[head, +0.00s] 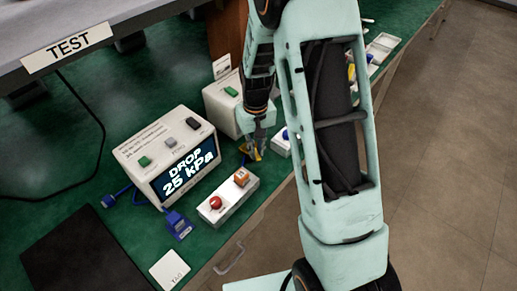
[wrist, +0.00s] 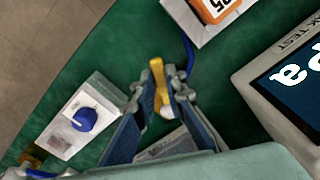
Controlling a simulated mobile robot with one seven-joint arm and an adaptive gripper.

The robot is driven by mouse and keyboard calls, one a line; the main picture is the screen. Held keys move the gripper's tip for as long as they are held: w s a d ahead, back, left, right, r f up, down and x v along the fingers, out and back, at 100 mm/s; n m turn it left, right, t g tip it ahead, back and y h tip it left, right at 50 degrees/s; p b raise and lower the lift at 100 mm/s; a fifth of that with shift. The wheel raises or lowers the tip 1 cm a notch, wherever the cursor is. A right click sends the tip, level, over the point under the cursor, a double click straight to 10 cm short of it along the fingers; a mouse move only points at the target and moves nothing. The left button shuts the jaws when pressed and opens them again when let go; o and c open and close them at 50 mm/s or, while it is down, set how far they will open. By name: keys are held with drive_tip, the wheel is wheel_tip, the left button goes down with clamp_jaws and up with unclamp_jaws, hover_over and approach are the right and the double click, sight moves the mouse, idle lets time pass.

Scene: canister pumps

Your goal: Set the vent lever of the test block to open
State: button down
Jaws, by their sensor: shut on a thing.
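My gripper (head: 257,146) is low over the green bench, between the display unit and a small box with a blue knob. In the wrist view my gripper (wrist: 160,82) has its fingers closed on a slim yellow lever-like piece (wrist: 157,67), with a pale rounded part below it. The yellow piece (head: 252,154) also shows at the fingertips in the head view. What it is mounted on is mostly hidden by the fingers, so I cannot tell the vent lever's setting. The display unit (head: 160,150) reads "DROP 25 kPa".
A white block (head: 228,201) with a red button and an orange piece stands close in front. The blue-knob box (wrist: 73,126) is beside my fingers. A blue cable (wrist: 188,50) runs close by. A blue item (head: 178,224) and white tag lie near the bench edge.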

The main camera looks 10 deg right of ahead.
drive_tip(key=shift+a+m, duration=0.15)
drive_tip(key=shift+m, duration=0.15)
drive_tip(key=c, duration=2)
unclamp_jaws()
drive_tip(key=shift+o, duration=0.2)
wheel_tip(320, 180, up, 12)
